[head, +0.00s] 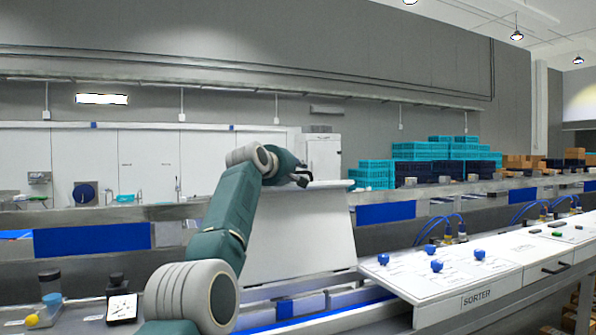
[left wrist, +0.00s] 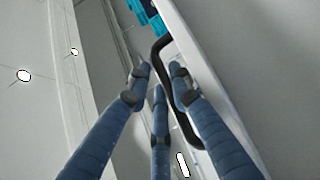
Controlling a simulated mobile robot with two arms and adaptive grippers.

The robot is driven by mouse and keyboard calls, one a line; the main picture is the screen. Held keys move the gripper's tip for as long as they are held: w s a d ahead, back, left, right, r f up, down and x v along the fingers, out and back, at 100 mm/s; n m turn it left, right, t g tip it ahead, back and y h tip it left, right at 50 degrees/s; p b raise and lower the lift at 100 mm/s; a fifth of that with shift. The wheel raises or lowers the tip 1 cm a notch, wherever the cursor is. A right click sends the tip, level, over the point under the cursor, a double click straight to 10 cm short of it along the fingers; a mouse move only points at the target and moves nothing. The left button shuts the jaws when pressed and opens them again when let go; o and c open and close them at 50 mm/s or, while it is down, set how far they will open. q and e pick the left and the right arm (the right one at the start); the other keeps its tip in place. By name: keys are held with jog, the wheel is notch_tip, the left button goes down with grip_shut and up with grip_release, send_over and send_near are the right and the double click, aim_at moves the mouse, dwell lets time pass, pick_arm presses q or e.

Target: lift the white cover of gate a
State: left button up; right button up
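A white cover (head: 305,235) stands raised and leaning back in the middle of the head view, above the machine channel. No gate letter is readable on it. My left gripper (head: 300,180) is at its top edge. In the left wrist view a black bar handle (left wrist: 161,46) runs along the edge of the white panel (left wrist: 205,60). The fingers of my left gripper (left wrist: 158,75) are bent inward with the handle running between and behind them. I cannot tell whether they press on it. My right gripper is out of view.
A white sorter panel (head: 450,290) with blue knobs (head: 437,265) lies to the right. Bottles, one with a dark body (head: 121,306), stand at lower left. Teal crates (head: 420,150) are stacked far back. A metal rail (head: 100,215) runs behind the cover.

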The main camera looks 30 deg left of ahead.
pick_arm(q)
jog(key=shift+a, duration=0.25)
jog(key=shift+s+d+f, duration=0.15)
jog(key=shift+s+f, duration=0.05)
jog(key=shift+s, duration=0.15)
jog(key=shift+s+f, duration=0.1)
jog(key=shift+s, duration=0.25)
jog(key=s, duration=0.4)
jog(key=shift+s+a+r, duration=0.2)
jog(key=shift+s+r, duration=0.05)
jog(key=shift+r, duration=0.15)
jog(key=s+d+r, duration=0.1)
jog(key=s, duration=0.5)
jog(key=shift+d, duration=0.4)
